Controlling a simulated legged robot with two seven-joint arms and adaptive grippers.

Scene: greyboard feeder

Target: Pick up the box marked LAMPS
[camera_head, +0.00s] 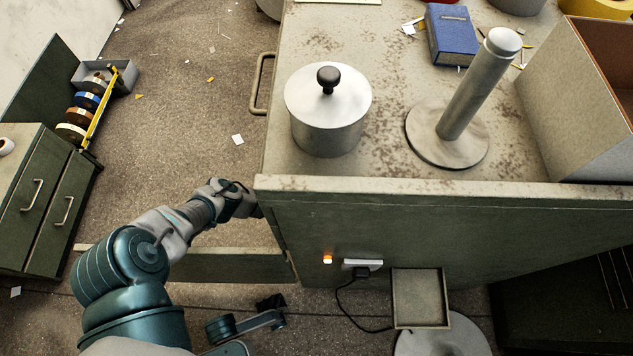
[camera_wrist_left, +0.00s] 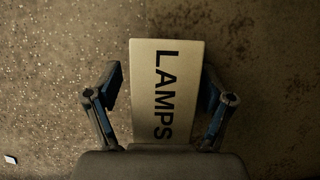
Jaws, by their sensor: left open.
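The box marked LAMPS (camera_wrist_left: 166,55) shows in the left wrist view as a pale, narrow face with dark capital letters running down it. My left gripper (camera_wrist_left: 161,84) is open, with one finger to each side of the box. Gaps show beside the left finger; the right finger appears close to the box's edge, and I cannot tell whether it touches. In the head view my left gripper (camera_head: 240,200) is by the left side of the grey cabinet (camera_head: 420,220). I cannot make out the box there. My right gripper is not in view.
A lidded metal pot (camera_head: 328,125), an upright roll holder (camera_head: 465,95), a blue book (camera_head: 452,35) and an open carton (camera_head: 575,110) stand on the cabinet. A small tray (camera_head: 420,298) sits at its front. Tape rolls (camera_head: 86,100) stand far left. Speckled floor lies between.

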